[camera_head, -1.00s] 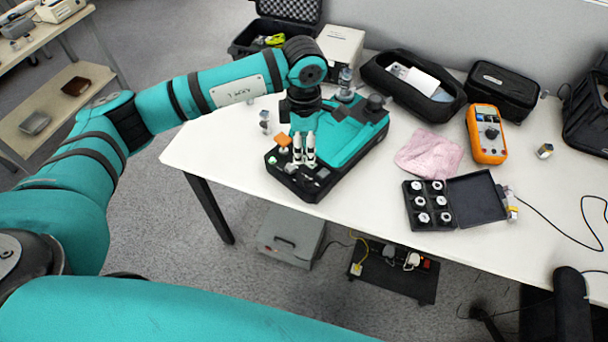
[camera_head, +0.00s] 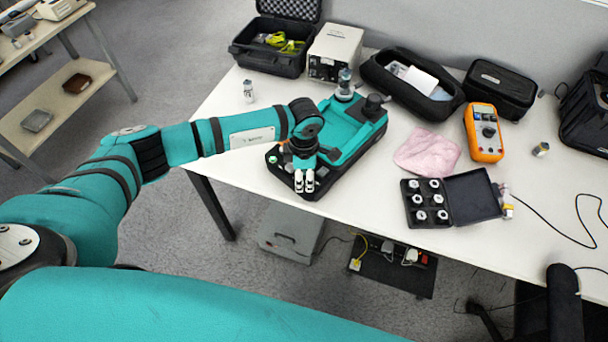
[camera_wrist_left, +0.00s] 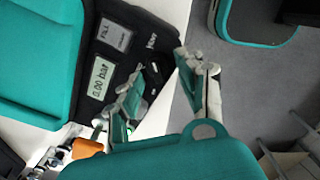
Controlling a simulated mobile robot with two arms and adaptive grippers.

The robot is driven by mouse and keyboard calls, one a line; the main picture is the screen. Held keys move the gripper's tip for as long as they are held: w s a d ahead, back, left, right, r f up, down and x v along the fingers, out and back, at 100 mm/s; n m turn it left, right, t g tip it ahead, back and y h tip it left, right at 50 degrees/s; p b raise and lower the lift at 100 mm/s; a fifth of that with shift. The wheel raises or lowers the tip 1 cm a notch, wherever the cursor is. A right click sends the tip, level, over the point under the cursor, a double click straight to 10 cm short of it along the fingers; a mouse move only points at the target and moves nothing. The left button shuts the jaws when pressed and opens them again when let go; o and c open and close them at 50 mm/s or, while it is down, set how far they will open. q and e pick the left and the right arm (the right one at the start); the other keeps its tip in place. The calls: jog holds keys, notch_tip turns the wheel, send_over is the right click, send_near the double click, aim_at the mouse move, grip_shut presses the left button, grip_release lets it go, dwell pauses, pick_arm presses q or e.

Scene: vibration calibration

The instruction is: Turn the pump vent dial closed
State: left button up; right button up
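The pump is a teal and black case (camera_head: 350,130) on the white table, and its black panel fills the upper left of the left wrist view (camera_wrist_left: 135,25). That panel carries a "0.00 bar" display (camera_wrist_left: 102,78), a FILL label and a VENT label. A small black dial (camera_wrist_left: 154,76) sits beside the VENT label, close to my fingers; its exact setting is too small to tell. My left gripper (camera_head: 304,182) is over the pump's front end and covers part of the panel. In the left wrist view its fingers (camera_wrist_left: 160,82) are apart with nothing between them. My right gripper is not seen.
An orange part (camera_wrist_left: 86,148) is beside the left finger. A small bottle (camera_head: 248,91) stands at the back left. A white box (camera_head: 336,52), a pink cloth (camera_head: 427,153), an orange multimeter (camera_head: 484,132) and a case of fittings (camera_head: 473,197) lie around the pump.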

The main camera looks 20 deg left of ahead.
pick_arm(q)
grip_shut()
jog(key=n+b, duration=0.1)
jog(key=n, duration=0.2)
jog(key=shift+s+d+n, duration=0.1)
jog(key=shift+n, duration=0.3)
jog(key=n+b, duration=0.1)
jog(key=n, duration=0.3)
jog(key=shift+s+d+n, duration=0.1)
jog(key=shift+d+n, duration=0.05)
jog(key=shift+n, duration=0.15)
jog(key=n+b, duration=0.1)
jog(key=n, duration=0.4)
jog(key=shift+d, duration=0.2)
jog(key=shift+d+r+n, duration=0.1)
jog(key=shift+d+n, duration=0.1)
jog(key=shift+n, duration=2.1)
